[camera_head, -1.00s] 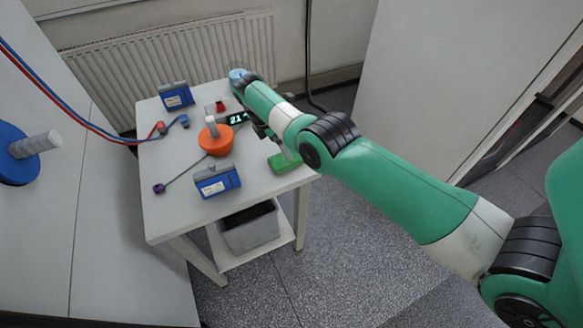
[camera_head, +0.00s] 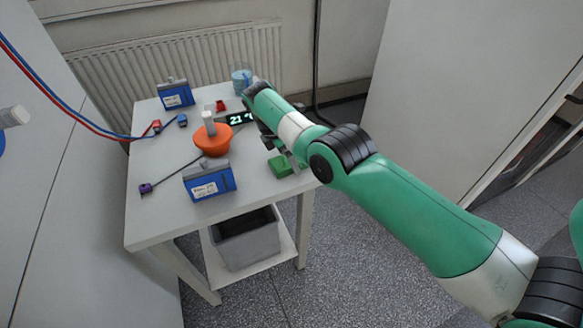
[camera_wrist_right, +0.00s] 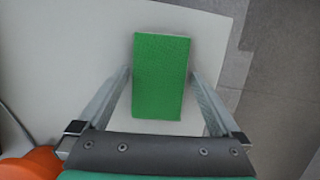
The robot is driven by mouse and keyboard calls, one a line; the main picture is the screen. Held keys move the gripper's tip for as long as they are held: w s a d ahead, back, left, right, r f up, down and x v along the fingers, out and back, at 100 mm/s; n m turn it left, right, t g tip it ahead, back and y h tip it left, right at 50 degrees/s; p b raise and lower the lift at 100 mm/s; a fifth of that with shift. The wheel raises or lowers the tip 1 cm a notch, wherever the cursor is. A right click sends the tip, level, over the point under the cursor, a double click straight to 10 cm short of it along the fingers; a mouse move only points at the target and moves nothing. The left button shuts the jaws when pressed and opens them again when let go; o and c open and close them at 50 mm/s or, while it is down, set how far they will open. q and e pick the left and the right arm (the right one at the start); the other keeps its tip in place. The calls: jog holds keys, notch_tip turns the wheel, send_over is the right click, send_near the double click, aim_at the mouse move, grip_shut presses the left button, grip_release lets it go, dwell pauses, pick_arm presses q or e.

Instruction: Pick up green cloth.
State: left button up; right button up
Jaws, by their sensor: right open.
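The green cloth (camera_head: 280,167) is a small folded rectangular pad. It lies near the right edge of the white table (camera_head: 150,212). It also shows in the right wrist view (camera_wrist_right: 161,75), flat, between my two fingers in the picture. My right gripper (camera_head: 293,161) is at the cloth, partly hidden behind my green arm. In the wrist view the fingers (camera_wrist_right: 160,78) are spread, one on each side of the cloth, and hold nothing. I cannot tell their exact height above the table. My left gripper is not in view.
A grey bin (camera_head: 246,244) sits below.

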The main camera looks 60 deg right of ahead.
aim_at(287, 165)
jog(key=shift+c, duration=0.3)
jog(key=c, duration=1)
jog(key=shift+r+p, duration=0.4)
jog(key=shift+r, duration=0.15)
notch_tip(287, 165, up, 3)
jog(key=shift+p, duration=1)
jog(key=r+p, duration=0.1)
jog(key=p, duration=0.1)
jog(key=a+r+p, duration=0.1)
jog(key=p, duration=0.2)
jog(key=a+p, duration=0.1)
jog(key=p, duration=0.2)
jog(key=shift+s+r, duration=0.25)
jog(key=shift+r, duration=0.15)
jog(key=s+a+r+p, duration=0.1)
jog(key=a+r+p, duration=0.1)
jog(key=p, duration=0.3)
jog(key=s+a+r+p, duration=0.1)
jog(key=a+r+p, duration=0.1)
jog(key=a+p, duration=0.3)
jog(key=s+a+r+p, duration=0.1)
jog(key=a+r+p, duration=0.1)
jog(key=a+p, duration=0.2)
jog(key=shift+s+a+p, duration=0.15)
jog(key=shift+a+p, duration=0.1)
jog(key=shift+p, duration=0.85)
